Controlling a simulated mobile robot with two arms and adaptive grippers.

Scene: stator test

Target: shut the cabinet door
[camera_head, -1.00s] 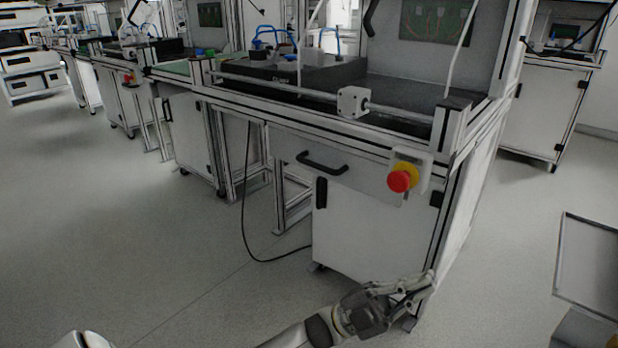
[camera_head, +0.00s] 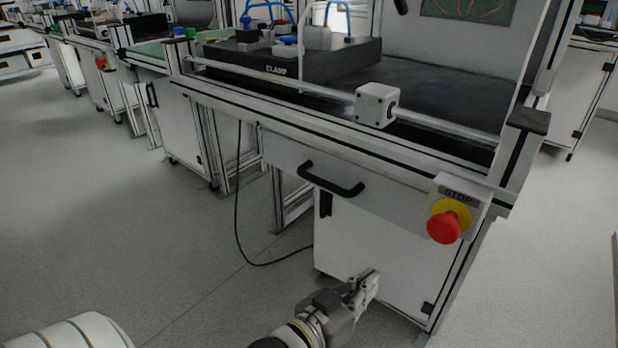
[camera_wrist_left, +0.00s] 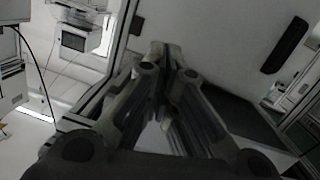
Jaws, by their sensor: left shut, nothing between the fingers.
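The cabinet door (camera_head: 385,250) is a white panel below the drawer of the nearest bench. Its black handle (camera_head: 325,204) is at the upper left, and a black hinge (camera_head: 427,309) shows at the lower right. The door looks flush or nearly flush with the cabinet; I cannot tell if a gap is left. My left gripper (camera_head: 370,282) is shut and empty, in front of the door's lower part. In the left wrist view, its fingertips (camera_wrist_left: 164,50) point towards the white panel (camera_wrist_left: 215,40), with the handle (camera_wrist_left: 286,45) to the right. Contact is unclear. My right gripper is out of view.
Above the door are a drawer handle (camera_head: 331,180) and a red stop button (camera_head: 444,227) that sticks out. A black cable (camera_head: 240,225) hangs down to the floor left of the cabinet. The floor (camera_head: 130,230) at the left is clear.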

